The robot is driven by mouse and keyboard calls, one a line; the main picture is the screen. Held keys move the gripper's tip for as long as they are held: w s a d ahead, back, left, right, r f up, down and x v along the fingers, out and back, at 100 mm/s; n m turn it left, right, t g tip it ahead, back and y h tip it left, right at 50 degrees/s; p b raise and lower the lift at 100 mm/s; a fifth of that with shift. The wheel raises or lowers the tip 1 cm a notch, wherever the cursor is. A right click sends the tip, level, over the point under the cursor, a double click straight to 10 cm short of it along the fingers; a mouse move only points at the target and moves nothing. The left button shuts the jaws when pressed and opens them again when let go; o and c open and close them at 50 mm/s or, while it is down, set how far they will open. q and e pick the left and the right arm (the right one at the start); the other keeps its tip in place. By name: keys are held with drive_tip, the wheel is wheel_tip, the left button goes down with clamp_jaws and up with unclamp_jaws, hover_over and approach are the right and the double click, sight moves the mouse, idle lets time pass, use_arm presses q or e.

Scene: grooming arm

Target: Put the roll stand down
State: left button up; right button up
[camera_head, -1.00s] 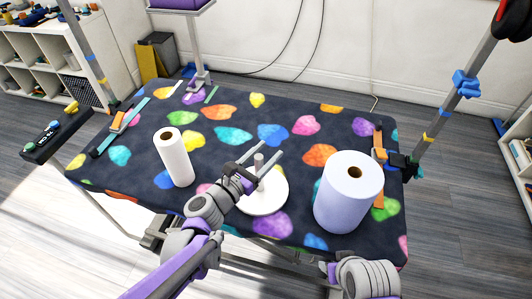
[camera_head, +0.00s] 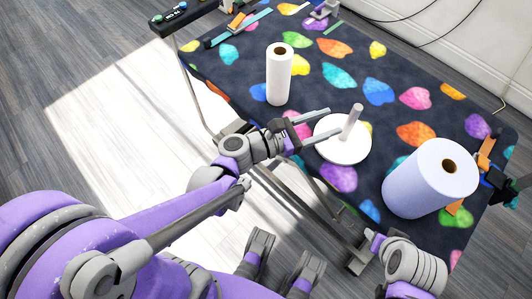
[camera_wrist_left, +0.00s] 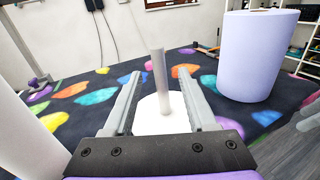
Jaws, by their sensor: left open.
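The roll stand (camera_head: 343,148) has a round white base and a thin upright post. Its base rests on the patterned table, between the white roll and the large lavender roll. The stand also shows in the left wrist view (camera_wrist_left: 161,80). My left gripper (camera_head: 336,124) is open, its two fingers apart and pointing at the post from the left in the head view. In the left wrist view the post appears between the fingers, touching neither. Part of the base is hidden behind the gripper there.
The tall white roll (camera_head: 280,75) stands left of the roll stand. The large lavender roll (camera_head: 432,178) stands to the right, near the table's edge. The table (camera_head: 387,118) has a dark cloth with colourful shapes. Free cloth lies behind the stand.

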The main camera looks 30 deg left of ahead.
use_arm(q)
drive_tip(key=s+f+m+g+y, duration=0.5)
drive_tip(key=s+f+m, duration=0.4)
drive_tip(key=m, duration=0.6)
drive_tip(key=s+a+f+m+g+y, duration=0.1)
drive_tip(key=s+a+m+y, duration=0.2)
drive_tip(key=a+m, duration=0.3)
drive_tip(key=s+a+f+m+g+y, duration=0.1)
drive_tip(key=s+a+m+g+y, duration=0.1)
drive_tip(key=a+m, duration=0.4)
drive_tip(key=shift+s+a+f+g+y, duration=0.2)
drive_tip(key=shift+s+f+g+y, duration=0.1)
drive_tip(key=shift+s+y, duration=0.65)
drive_tip(key=shift+s, duration=0.15)
